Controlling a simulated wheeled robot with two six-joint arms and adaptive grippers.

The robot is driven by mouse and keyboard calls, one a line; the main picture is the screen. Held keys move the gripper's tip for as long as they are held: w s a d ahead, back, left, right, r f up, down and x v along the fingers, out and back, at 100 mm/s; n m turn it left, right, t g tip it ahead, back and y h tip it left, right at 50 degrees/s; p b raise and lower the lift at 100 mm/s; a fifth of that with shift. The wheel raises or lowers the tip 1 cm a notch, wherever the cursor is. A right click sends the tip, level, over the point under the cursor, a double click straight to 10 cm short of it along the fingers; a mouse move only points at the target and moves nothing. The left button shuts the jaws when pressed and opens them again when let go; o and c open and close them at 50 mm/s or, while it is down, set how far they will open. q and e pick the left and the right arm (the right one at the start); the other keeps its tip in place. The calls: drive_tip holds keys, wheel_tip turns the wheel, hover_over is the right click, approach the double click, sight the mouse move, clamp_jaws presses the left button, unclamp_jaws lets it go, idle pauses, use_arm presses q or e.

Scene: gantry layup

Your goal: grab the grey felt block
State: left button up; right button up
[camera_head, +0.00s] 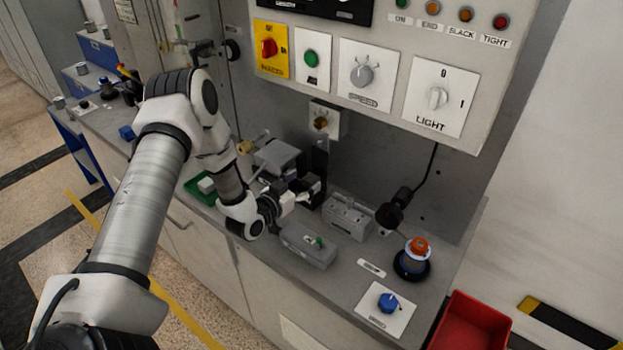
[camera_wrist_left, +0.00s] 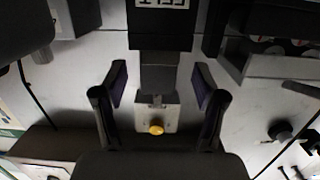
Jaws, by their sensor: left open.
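What I take to be the grey felt block (camera_wrist_left: 158,78) shows in the left wrist view, between a black labelled holder (camera_wrist_left: 160,25) and a pale plate with a brass knob (camera_wrist_left: 157,115). My left gripper (camera_wrist_left: 158,100) is open, with one finger on each side of the block in that picture. No contact shows, and I cannot tell the depth between them. In the head view my left gripper (camera_head: 312,188) is low over the bench, in front of the dark upright holder (camera_head: 320,160). I cannot make out the block there. My right gripper is out of view.
A grey box (camera_head: 308,246) and a metal box (camera_head: 347,217) stand close to my left gripper. The knob plate (camera_head: 326,119) is on the wall behind. A lamp-like orange-topped item (camera_head: 416,248) and a blue knob panel (camera_head: 387,306) are at right. A red bin (camera_head: 470,325) stands beyond.

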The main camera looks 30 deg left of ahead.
sight(312, 178)
use_arm(q)
drive_tip(key=w, duration=0.1)
drive_tip(key=w+f, duration=0.1)
drive_tip(key=w, duration=0.1)
drive_tip(key=shift+w+d, duration=0.2)
drive_tip(key=shift+w, duration=0.1)
drive_tip(key=shift+w+f, duration=0.15)
drive_tip(key=shift+w, duration=0.15)
drive_tip(key=shift+s, duration=0.25)
drive_tip(key=shift+c, duration=0.7)
drive_tip(key=shift+s+r, duration=0.1)
drive_tip(key=shift+r, duration=0.1)
drive_tip(key=c, duration=0.8)
drive_tip(key=shift+o, duration=0.2)
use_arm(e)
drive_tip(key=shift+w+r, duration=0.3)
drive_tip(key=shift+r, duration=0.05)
